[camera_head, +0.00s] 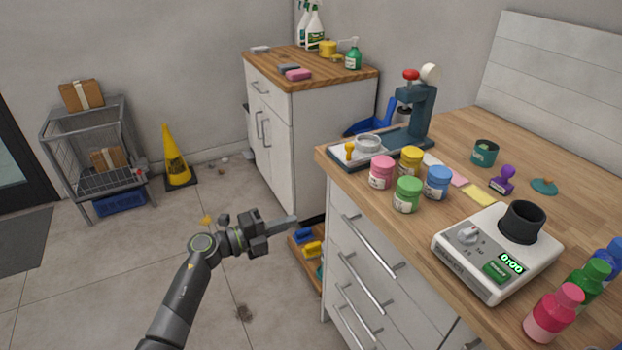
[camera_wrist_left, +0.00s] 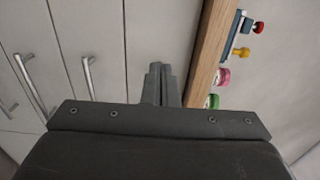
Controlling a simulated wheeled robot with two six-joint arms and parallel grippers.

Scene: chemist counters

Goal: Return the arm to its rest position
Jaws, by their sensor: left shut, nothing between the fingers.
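My left arm comes in from the bottom left in the head view, and its gripper (camera_head: 284,223) is over the floor, to the left of the counter's drawers. The gripper is shut with nothing between its fingers. In the left wrist view the closed fingers (camera_wrist_left: 161,82) point toward the white drawer fronts, with the wooden counter edge (camera_wrist_left: 208,60) to their right. The fingers look apart from the counter. My right gripper is not in view.
A low wooden tray (camera_head: 298,250) with coloured items sits on the floor behind the gripper. A yellow cone (camera_head: 175,155) and wire cart (camera_head: 95,155) stand left.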

